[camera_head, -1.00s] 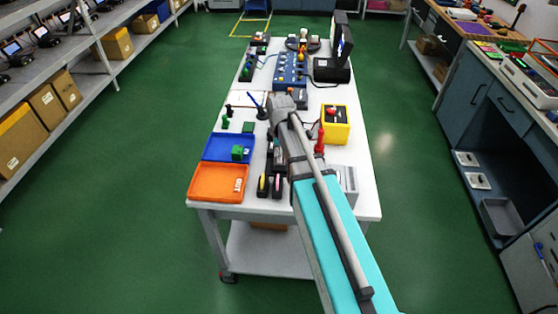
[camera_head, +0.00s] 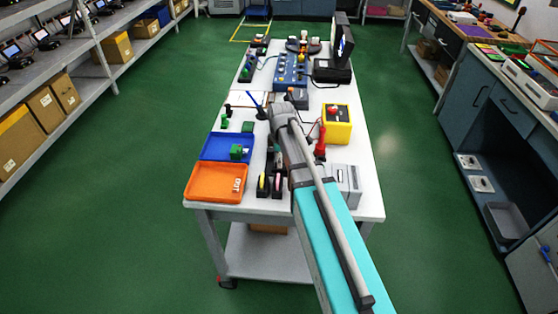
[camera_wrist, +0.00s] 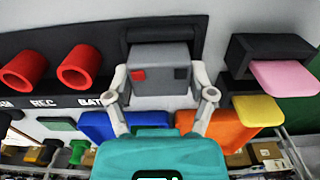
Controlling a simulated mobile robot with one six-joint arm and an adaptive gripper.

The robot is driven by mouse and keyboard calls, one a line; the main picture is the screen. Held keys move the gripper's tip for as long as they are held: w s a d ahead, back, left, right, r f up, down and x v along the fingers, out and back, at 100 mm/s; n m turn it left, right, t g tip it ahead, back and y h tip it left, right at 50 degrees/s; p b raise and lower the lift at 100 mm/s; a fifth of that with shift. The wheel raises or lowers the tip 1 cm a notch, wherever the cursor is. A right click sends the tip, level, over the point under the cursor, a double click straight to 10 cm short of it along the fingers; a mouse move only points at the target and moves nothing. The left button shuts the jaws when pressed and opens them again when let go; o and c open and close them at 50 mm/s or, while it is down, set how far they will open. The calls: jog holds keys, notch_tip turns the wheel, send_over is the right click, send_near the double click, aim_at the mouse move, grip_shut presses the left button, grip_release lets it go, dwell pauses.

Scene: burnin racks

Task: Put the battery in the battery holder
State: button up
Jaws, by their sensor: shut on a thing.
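The battery (camera_wrist: 160,75), a grey block with a red mark and a dark mark on its face, is in the middle of the wrist view. My gripper (camera_wrist: 161,84) is shut on it, one finger at each side. The battery holder (camera_wrist: 150,27), a dark frame, is directly behind the battery. The battery's far end meets or enters its opening; how deep it sits I cannot tell. Part of a white label starting with "BAT" shows beside my left finger. In the head view my arm hides the gripper, battery and holder.
Two red tubes (camera_wrist: 52,66) stand left of the battery. A black holder with a pink tab (camera_wrist: 283,75) and a yellow tab (camera_wrist: 258,110) are close on the right. On the white table are an orange tray (camera_head: 192,197), blue tray (camera_head: 212,156) and yellow box (camera_head: 344,130).

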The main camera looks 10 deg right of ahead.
jog(key=shift+f, duration=0.2)
jog(key=o, duration=1.2)
jog(key=shift+r, duration=0.2)
notch_tip(320, 180, up, 12)
jog(key=p, duration=1.2)
jog(key=shift+s+a+m, duration=0.1)
jog(key=shift+s+m, duration=3.5)
jog(key=shift+s, duration=0.45)
jog(key=shift+s+a+m, duration=0.1)
jog(key=shift+s+m, duration=3.5)
jog(key=shift+s, duration=0.45)
